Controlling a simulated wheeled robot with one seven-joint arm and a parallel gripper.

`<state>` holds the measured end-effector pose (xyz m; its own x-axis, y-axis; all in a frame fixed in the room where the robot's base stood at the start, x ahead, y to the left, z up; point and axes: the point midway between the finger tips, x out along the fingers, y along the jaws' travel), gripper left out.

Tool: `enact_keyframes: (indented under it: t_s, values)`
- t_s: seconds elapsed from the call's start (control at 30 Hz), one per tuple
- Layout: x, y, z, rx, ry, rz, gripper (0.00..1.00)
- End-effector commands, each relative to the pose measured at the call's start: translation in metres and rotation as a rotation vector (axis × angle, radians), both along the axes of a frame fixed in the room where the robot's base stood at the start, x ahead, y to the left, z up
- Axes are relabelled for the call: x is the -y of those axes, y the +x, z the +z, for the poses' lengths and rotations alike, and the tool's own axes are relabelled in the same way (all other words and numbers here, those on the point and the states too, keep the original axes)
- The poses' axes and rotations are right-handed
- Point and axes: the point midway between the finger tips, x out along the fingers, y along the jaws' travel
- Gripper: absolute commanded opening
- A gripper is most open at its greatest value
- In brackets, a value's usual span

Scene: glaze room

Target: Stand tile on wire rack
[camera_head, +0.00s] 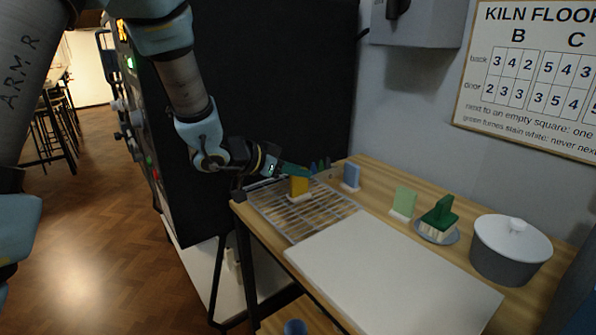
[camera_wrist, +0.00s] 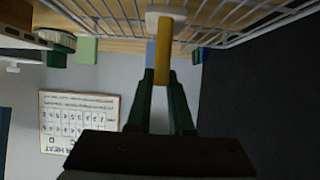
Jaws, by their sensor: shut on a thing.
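My gripper (camera_head: 292,170) is shut on the upper part of a yellow tile (camera_head: 299,185), which stands upright on a pale foot over the wire rack (camera_head: 325,215). The rack lies at the far left of the wooden table. In the wrist view, which is upside down, the green fingers of my gripper (camera_wrist: 162,88) pinch the yellow tile (camera_wrist: 163,52) from both sides. Its pale foot (camera_wrist: 166,14) is at the rack wires (camera_wrist: 235,22). I cannot tell whether the foot touches the wires or hangs just above.
A blue tile (camera_head: 351,175) and a light green tile (camera_head: 404,200) stand right of the rack. A dark green-handled brush (camera_head: 440,212) sits on a grey dish, beside a lidded pot (camera_head: 511,250). A white board (camera_head: 390,275) fills the front. A dark wall stands behind.

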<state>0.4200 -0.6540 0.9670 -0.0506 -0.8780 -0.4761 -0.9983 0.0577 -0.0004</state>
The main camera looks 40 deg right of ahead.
Motion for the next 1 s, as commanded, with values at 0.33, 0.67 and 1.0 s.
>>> enact_keyframes:
  t_s: [0.33,0.67,1.0]
  values:
    - [0.000,0.000,-0.003,0.000,0.000,0.000,0.32]
    - [0.000,0.000,-0.002,0.000,0.000,0.000,0.49]
    - [-0.025,0.003,0.014,0.001,-0.002,0.004,0.49]
